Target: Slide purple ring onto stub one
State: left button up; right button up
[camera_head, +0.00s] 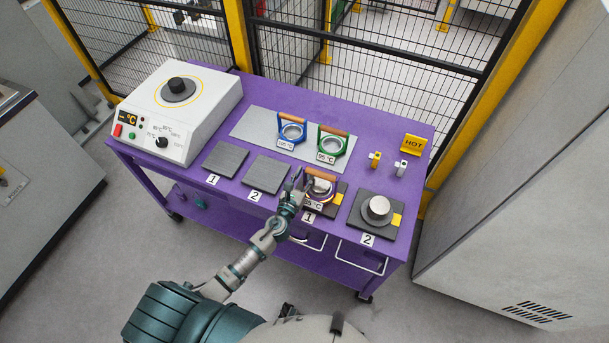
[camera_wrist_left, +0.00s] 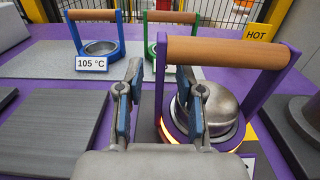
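The purple ring (camera_head: 309,198) has a wooden handle and a temperature label. It is around stub one (camera_head: 320,186), a silver domed post on a dark plate marked 1 at the front of the table. In the left wrist view the purple ring (camera_wrist_left: 270,86) glows orange low down around the dome (camera_wrist_left: 221,105). Whether it is fully seated or level I cannot tell. My left gripper (camera_head: 298,186) is just left of the ring. My right gripper is out of view.
Stub two (camera_head: 378,207) stands bare to the right. Blue (camera_head: 292,131) and green (camera_head: 333,144) handled rings sit on a grey mat behind. Two empty dark pads (camera_head: 268,171) lie left, beside a white heater (camera_head: 190,105). A yellow HOT sign (camera_head: 413,144) stands back right.

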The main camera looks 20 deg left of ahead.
pick_arm(q)
jog(key=shift+s+f, duration=0.1)
jog(key=shift+f, duration=0.05)
jog(key=shift+s, duration=0.35)
jog(key=s, duration=1.1)
jog(key=shift+a, duration=0.2)
